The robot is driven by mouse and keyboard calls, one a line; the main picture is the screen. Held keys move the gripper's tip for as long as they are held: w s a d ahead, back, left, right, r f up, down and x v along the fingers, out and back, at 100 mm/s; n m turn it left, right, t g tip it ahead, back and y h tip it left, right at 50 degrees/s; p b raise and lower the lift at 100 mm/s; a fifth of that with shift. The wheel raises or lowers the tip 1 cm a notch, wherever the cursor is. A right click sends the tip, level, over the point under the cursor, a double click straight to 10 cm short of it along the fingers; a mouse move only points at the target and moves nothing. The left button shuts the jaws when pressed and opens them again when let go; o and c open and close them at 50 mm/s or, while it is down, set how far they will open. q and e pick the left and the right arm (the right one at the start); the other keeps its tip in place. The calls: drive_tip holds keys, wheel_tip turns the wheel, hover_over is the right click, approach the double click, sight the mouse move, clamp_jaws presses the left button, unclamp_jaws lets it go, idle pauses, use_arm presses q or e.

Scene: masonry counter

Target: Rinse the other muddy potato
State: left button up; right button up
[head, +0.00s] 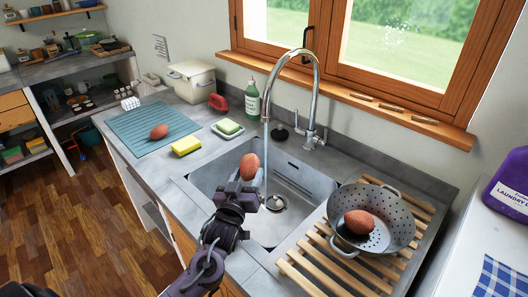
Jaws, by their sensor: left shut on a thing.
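My left gripper (243,183) is shut on a reddish-brown potato (249,164), held upright over the sink (304,180). A thin stream of water falls from the curved tap (317,95) just right of this potato in the picture; I cannot tell whether it touches it. A second potato (158,131) lies on the blue ribbed mat (135,118) at the left. A third potato (359,222) sits in the grey metal colander (398,207). Mud is hard to make out on any of them. My right gripper is out of view.
The colander stands on a wooden slatted rack (318,262) right of the sink. A yellow sponge (186,146), green soap on a dish (228,127) and a green bottle (252,102) line the sink's left and back. A purple laundry bottle (510,185) stands far right.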

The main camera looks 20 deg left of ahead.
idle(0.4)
